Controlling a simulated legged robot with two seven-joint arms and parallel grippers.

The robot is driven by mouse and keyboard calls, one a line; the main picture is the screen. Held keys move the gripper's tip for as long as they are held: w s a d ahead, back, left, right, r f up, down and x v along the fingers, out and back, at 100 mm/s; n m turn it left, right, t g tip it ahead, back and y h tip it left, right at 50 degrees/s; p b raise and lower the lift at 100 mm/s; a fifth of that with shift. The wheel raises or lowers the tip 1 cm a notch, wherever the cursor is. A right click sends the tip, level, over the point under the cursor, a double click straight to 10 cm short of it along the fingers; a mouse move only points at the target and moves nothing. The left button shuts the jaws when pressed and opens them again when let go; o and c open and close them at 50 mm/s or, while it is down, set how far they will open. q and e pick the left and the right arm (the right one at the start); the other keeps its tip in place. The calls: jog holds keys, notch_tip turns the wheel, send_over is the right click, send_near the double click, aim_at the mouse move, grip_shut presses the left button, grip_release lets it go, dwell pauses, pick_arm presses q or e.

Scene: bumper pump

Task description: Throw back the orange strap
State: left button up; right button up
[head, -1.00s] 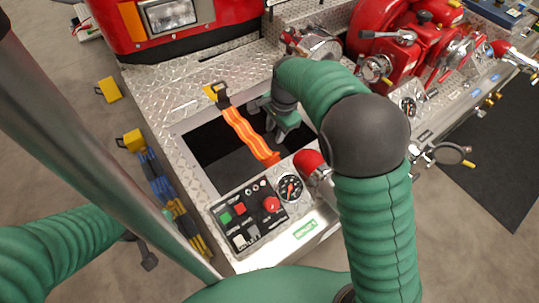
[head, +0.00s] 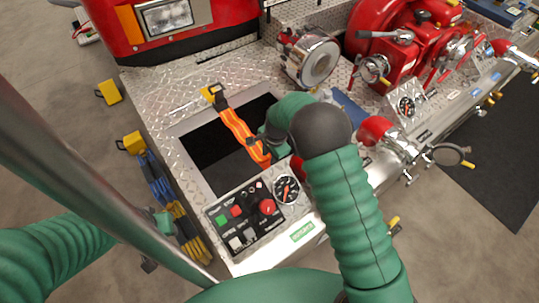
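The orange strap (head: 239,130) lies across the dark open compartment (head: 205,153) in the diamond-plate bumper. Its upper end is at a black and yellow buckle (head: 214,95); its lower end reaches the compartment's near right edge. My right gripper (head: 262,147) is at the strap's lower part, with a dark finger seen over or against the orange webbing. The wrist hides much of it, so I cannot tell whether it grips the strap. My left arm comes in at the lower left; a small part of its gripper (head: 160,222) shows beside a silver pole, its fingers unclear.
A control panel (head: 243,216) with buttons and a gauge (head: 286,190) sit just below the compartment. A chrome-capped inlet (head: 310,58), red pump (head: 420,38) and red-capped outlet (head: 385,134) stand to the right. Blue and yellow straps (head: 165,190) hang at the left side.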

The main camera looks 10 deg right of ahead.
jog(key=c, duration=0.6)
jog(key=shift+a, duration=0.15)
grip_shut()
jog(key=shift+s, duration=0.1)
dwell(0.4)
